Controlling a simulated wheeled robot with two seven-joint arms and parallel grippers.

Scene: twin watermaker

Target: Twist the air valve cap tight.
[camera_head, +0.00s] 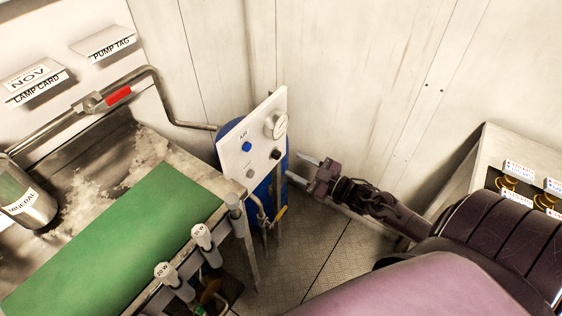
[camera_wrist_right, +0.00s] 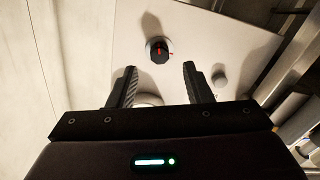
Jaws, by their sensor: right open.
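A white panel (camera_head: 236,152) stands in front of a blue tank (camera_head: 271,196). It carries a blue round cap (camera_head: 247,146) below a label that seems to read AIR, a grey cap (camera_head: 250,173), a black knob (camera_head: 275,153) and a round gauge (camera_head: 277,122). My right gripper (camera_head: 301,171) is open and empty, to the right of the panel and apart from it. In the right wrist view, the open fingers (camera_wrist_right: 160,69) face the panel, with a black knob with a red mark (camera_wrist_right: 159,50) between and beyond their tips. The blue cap is not visible there. My left gripper is not in view.
A bench with a green mat (camera_head: 120,250) is at the left. Its front edge carries several labelled fittings (camera_head: 202,234). A pipe with a red-handled valve (camera_head: 118,97) runs behind it. A cabinet with small labels (camera_head: 517,167) is at the right. Open floor (camera_head: 315,245) lies below my right gripper.

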